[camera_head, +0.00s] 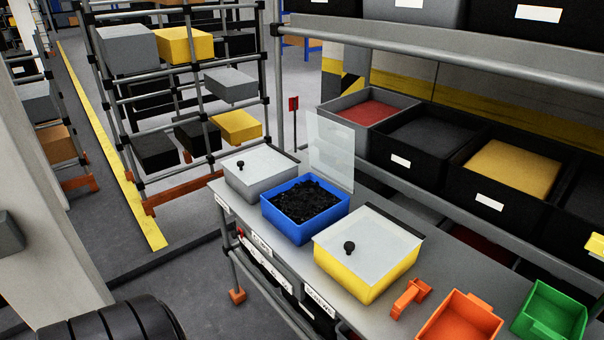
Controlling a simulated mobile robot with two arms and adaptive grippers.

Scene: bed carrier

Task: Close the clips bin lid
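The blue bin (300,230) full of small black pieces stands on the grey workbench, between two lidded bins. I take it to be the clips bin; the label (262,245) in front of it is hard to read. Its clear lid (331,152) is open and stands nearly upright at the bin's back edge. Neither of my grippers shows in the head view.
A grey bin (258,186) and a yellow bin (372,278), both with shut, knobbed lids, flank it. An orange scoop-like piece (410,297), an orange tray (460,321) and a green tray (550,310) are at right. Large bins line the shelf behind.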

